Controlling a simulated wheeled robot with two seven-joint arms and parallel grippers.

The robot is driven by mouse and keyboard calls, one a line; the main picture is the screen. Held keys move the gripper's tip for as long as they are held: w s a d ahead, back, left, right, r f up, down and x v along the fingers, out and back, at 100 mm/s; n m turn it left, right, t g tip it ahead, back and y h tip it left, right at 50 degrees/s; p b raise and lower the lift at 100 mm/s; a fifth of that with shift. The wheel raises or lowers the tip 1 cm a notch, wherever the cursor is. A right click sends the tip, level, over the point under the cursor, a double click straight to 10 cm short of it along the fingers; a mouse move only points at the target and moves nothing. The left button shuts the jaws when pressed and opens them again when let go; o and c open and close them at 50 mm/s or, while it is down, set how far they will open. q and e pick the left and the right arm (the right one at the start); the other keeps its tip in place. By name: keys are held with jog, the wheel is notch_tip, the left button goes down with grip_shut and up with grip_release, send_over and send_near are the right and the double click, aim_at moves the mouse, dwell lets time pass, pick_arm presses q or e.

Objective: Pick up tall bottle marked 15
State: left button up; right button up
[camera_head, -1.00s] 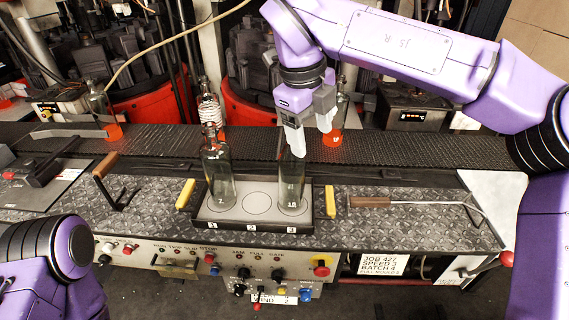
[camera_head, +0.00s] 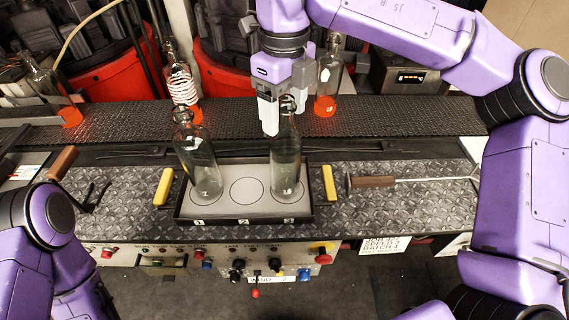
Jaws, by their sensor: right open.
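A tall clear glass bottle (camera_head: 285,160) stands upright on spot 3 of the shallow tray (camera_head: 246,221). Its mark is small and I cannot read it surely. Another clear bottle (camera_head: 197,165) stands on spot 1, its mark like a 2. My right gripper (camera_head: 285,98) is open at the neck of the bottle on spot 3. One pale finger shows left of the neck and the other at its upper right, behind the bottle top. I cannot tell whether they touch the glass. My left arm shows at the lower left, but its gripper is out of view.
Several glowing-bottomed bottles stand on the dark conveyor behind, including one at the right (camera_head: 328,80) and one with white stripes (camera_head: 182,82). Yellow bars (camera_head: 329,183) flank the tray. A wooden-handled hook (camera_head: 374,181) lies right. Spot 2 is empty.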

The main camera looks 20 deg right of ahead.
jog(key=shift+f, duration=0.6)
jog(key=shift+s, duration=0.25)
jog(key=shift+w, duration=0.1)
grip_shut()
